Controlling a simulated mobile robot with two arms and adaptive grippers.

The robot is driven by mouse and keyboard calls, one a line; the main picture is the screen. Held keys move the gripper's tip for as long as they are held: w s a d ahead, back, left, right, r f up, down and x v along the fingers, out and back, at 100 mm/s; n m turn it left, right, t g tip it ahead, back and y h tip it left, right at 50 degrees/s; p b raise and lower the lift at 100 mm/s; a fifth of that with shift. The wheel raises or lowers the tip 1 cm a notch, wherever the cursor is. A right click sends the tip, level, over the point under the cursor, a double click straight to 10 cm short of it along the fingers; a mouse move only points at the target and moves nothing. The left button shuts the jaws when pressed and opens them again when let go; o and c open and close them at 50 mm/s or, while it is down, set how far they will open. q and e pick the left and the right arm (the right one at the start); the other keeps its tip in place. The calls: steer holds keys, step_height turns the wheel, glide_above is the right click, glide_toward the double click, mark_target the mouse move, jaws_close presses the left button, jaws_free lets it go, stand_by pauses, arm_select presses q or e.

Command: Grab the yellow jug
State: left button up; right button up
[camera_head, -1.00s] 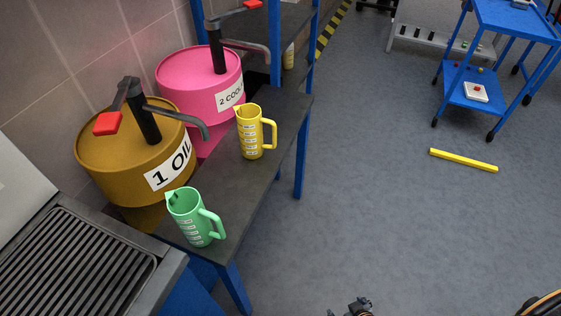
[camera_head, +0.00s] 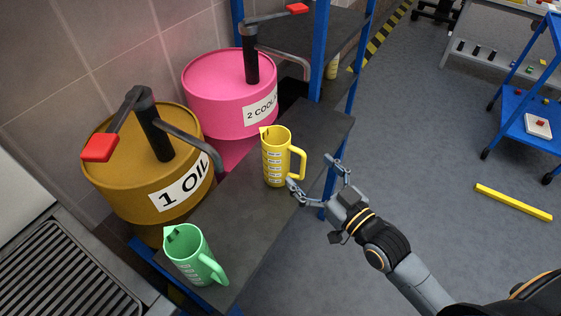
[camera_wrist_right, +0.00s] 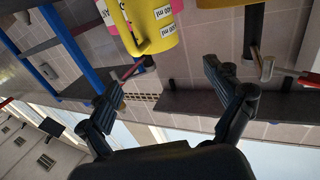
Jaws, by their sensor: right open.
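The yellow jug (camera_head: 275,160) stands upright on the dark bench (camera_head: 262,208), with its handle toward the right. My right gripper (camera_head: 315,180) is open and empty, just right of the jug. One finger is near the jug's lower side and the other is beyond the handle; I cannot tell whether either touches. In the right wrist view the jug (camera_wrist_right: 155,22) shows in part at the top, ahead of the gap between the open fingers (camera_wrist_right: 165,85). My left gripper is not in view.
A green jug (camera_head: 190,252) stands nearer on the same bench. The brown oil drum (camera_head: 120,170) and pink coolant drum (camera_head: 215,85) with pump spouts stand behind. A blue post (camera_head: 320,60) rises behind the yellow jug. A yellow bar (camera_head: 512,202) lies on the floor.

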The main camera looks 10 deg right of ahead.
mark_target(284, 144)
steer(key=p+x, duration=0.1)
steer(key=x, duration=1.1)
steer(key=shift+w, duration=0.2)
steer(key=shift+s, duration=0.1)
steer(key=c, duration=1.7)
steer(key=shift+o, duration=0.2)
steer(key=shift+r, duration=0.1)
